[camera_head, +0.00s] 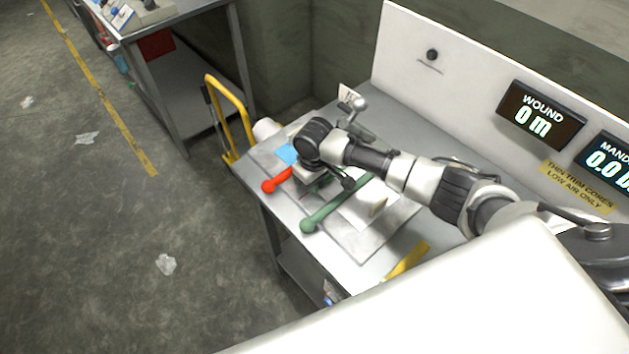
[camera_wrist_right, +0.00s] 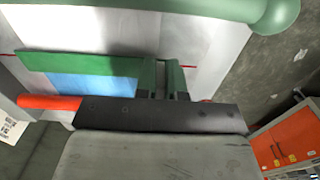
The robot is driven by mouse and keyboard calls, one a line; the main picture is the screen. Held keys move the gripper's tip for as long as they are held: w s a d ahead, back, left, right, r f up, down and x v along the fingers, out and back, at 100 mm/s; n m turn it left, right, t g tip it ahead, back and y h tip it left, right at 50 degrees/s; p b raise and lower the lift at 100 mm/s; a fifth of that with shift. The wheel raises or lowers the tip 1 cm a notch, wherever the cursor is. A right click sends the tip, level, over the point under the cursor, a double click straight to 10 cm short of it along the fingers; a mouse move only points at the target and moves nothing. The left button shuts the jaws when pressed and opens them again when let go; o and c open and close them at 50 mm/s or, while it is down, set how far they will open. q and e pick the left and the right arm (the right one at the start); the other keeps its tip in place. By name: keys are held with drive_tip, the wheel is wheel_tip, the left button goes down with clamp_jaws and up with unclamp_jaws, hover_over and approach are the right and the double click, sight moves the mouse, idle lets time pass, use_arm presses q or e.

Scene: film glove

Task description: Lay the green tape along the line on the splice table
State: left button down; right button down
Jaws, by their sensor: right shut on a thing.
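My right gripper (camera_wrist_right: 163,80) is low over the splice table (camera_head: 372,243), shut on the end of the green tape (camera_wrist_right: 85,65). In the right wrist view the tape stretches out to the left of the fingers, with a blue piece (camera_wrist_right: 95,86) beside it. A thin red line (camera_wrist_right: 189,66) shows to the right of the fingers and again at the left edge; the tape covers or hides the stretch between. I cannot tell whether the tape touches the table. In the head view my right gripper (camera_head: 322,179) is mostly hidden by its arm. My left gripper is not in view.
A green ball-ended handle (camera_head: 335,206) and a red handle (camera_head: 275,183) flank the gripper. A yellow piece (camera_head: 408,260) lies near the front edge. A back panel with displays (camera_head: 540,114) stands behind. A yellow hand truck (camera_head: 229,108) stands at the left, with open floor beyond.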

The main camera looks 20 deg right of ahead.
drive_tip(key=shift+f, duration=0.2)
drive_tip(key=c, duration=1.7)
unclamp_jaws()
drive_tip(key=shift+f, duration=0.1)
drive_tip(key=o, duration=0.6)
drive_tip(key=shift+c, duration=0.2)
wheel_tip(320, 180, up, 11)
drive_tip(key=shift+f+b, duration=0.1)
drive_tip(key=shift+b, duration=0.95)
